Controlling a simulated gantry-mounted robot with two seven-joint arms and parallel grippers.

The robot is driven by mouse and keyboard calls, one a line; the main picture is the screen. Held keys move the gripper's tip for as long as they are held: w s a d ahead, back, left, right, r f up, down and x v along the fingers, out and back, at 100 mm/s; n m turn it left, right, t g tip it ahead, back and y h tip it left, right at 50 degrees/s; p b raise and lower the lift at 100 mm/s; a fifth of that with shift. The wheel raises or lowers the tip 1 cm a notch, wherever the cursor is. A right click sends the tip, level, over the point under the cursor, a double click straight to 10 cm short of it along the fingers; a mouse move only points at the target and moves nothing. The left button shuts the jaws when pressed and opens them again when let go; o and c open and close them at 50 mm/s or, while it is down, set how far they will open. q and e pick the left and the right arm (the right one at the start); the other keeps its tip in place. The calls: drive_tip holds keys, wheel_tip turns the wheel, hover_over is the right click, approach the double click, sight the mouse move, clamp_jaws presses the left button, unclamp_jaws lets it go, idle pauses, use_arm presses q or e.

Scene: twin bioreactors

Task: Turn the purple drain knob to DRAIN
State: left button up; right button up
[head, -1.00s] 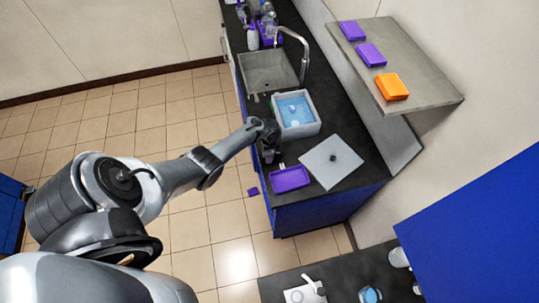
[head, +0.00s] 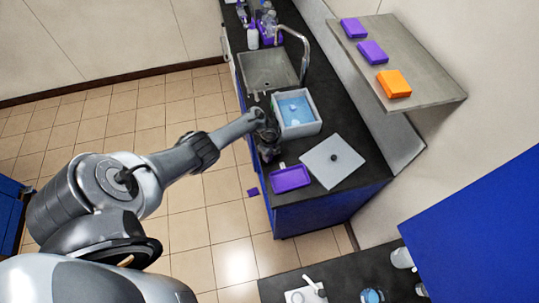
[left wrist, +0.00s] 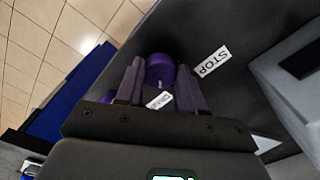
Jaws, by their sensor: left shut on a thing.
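The purple drain knob (left wrist: 160,70) stands on the dark counter in the left wrist view, between the two fingers of my left gripper (left wrist: 161,82). The gripper is shut on the knob. A white STOP label (left wrist: 213,61) lies to the right of the knob. A second white label (left wrist: 159,100) shows between the fingers, partly hidden, its word hard to read. In the head view my left gripper (head: 268,149) is at the front edge of the counter, beside the white tub (head: 317,127); the knob is hidden there. My right gripper is not in view.
The tub holds blue liquid. A purple tray (head: 291,179) and a pale square plate with a dark knob (head: 322,174) lie nearby on the counter. The sink (head: 268,70) and tall faucet (head: 305,52) are farther back. A shelf (head: 430,75) juts from the wall.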

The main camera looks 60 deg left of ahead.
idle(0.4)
use_arm(q)
drive_tip(key=o, duration=1)
drive_tip(key=shift+o, duration=0.2)
drive_tip(key=shift+r, duration=0.1)
wheel_tip(320, 180, up, 11)
drive_tip(key=p, duration=0.3)
drive_tip(key=shift+f, duration=0.2)
